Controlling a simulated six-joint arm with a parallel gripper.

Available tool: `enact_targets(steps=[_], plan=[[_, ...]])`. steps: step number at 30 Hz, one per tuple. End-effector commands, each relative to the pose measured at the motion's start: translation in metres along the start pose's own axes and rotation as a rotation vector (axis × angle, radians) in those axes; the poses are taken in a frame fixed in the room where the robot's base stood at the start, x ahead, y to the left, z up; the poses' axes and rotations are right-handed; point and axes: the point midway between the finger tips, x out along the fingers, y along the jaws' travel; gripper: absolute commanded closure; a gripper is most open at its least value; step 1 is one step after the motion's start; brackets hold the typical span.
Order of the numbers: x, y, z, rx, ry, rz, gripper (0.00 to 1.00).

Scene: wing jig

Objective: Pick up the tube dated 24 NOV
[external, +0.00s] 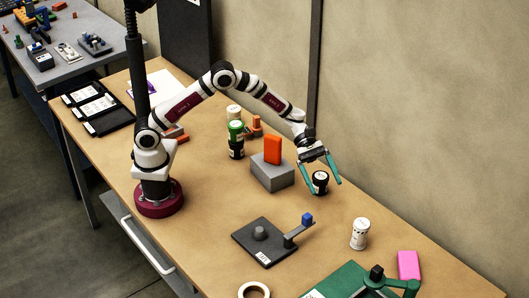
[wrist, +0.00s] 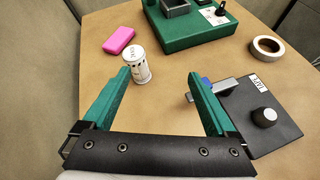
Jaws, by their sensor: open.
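A short black tube (external: 320,188) with a white label stands near my fingertips.
A grey block (external: 272,176) bears an orange block (external: 273,149). A dark plate (external: 264,243) with a knob and a lever with a blue end lies nearby. A green fixture (external: 345,282), tape roll (external: 254,291) and pink block (external: 408,265) occupy the front right.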

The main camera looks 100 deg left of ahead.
Motion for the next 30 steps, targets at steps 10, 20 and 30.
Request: enact_targets(steps=[10, 20, 30], plan=[[0.057, 0.048, -0.038, -0.280, -0.090, 0.136, 0.08], [0.121, 0.057, -0.033, -0.277, -0.090, 0.137, 0.08], [0.170, 0.058, -0.026, -0.276, -0.088, 0.139, 0.08]])
